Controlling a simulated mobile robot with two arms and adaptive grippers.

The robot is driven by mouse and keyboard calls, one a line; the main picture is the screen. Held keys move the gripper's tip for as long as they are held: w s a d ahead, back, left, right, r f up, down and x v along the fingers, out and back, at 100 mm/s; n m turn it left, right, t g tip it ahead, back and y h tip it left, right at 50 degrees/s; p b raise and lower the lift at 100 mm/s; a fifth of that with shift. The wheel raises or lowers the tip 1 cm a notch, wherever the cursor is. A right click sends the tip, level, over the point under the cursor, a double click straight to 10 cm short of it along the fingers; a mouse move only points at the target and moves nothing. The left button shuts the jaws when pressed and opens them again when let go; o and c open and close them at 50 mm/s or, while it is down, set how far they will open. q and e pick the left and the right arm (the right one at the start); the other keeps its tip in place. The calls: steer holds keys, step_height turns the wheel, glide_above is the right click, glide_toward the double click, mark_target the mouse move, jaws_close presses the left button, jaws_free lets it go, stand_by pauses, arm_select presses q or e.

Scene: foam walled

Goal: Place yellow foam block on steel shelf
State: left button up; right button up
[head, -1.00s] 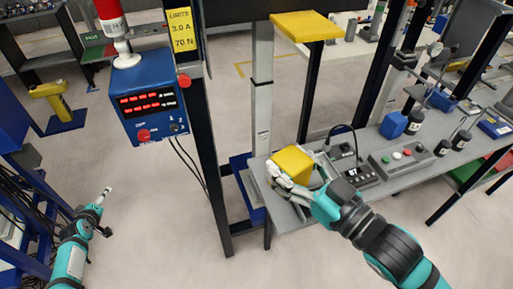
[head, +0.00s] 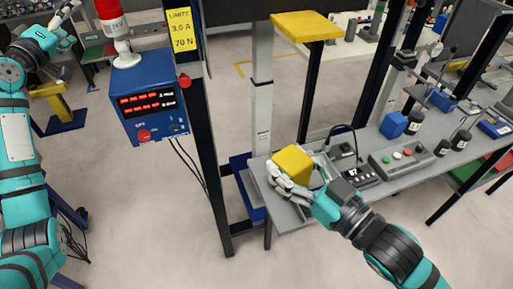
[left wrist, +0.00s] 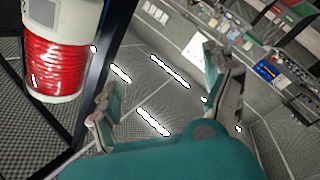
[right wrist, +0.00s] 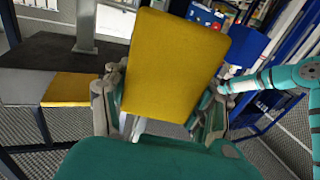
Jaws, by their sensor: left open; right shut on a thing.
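The yellow foam block (head: 292,165) is in my right gripper (head: 284,180), over the left end of a grey, steel-looking shelf (head: 289,217). In the right wrist view the block (right wrist: 172,62) stands between the two fingers of the gripper (right wrist: 160,115). I cannot tell whether its underside touches the shelf; the hand hides it. My left gripper (head: 67,14) is raised at the upper left of the head view, away from the block. In the left wrist view this gripper (left wrist: 163,95) is open with nothing between its fingers.
A control box (head: 403,158) and a small black device (head: 352,172) sit on the shelf right of the block. A blue display box (head: 150,95) and a dark post (head: 205,140) stand to the left. A yellow-topped stand (head: 305,26) is behind. Floor is clear in front.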

arm_select(q)
steer(key=s+d+r+m+t+h, duration=0.1)
steer(key=s+d+r+m+h, duration=0.2)
steer(key=r, duration=0.4)
steer(key=s+d+r+m+h, duration=0.1)
steer(key=s+d+r, duration=0.1)
steer(key=s+r, duration=0.45)
steer(key=s+d+r+m+t+h, duration=0.1)
steer(key=s+d+r+m, duration=0.15)
steer(key=r, duration=0.65)
steer(key=s+d+r+m+g+h, duration=0.2)
steer(key=s+d+r+m+h, duration=0.3)
steer(key=s+d, duration=0.45)
arm_select(e)
steer(key=shift+s, duration=0.1)
arm_select(q)
steer(key=s+d+f+m+g, duration=0.3)
steer(key=d, duration=0.6)
arm_select(e)
steer(key=shift+r, duration=0.1)
arm_select(q)
steer(key=m+g+y, duration=0.4)
steer(key=g+y, duration=0.1)
steer(key=g, duration=0.5)
glide_toward(291, 161)
steer(key=x, duration=1.1)
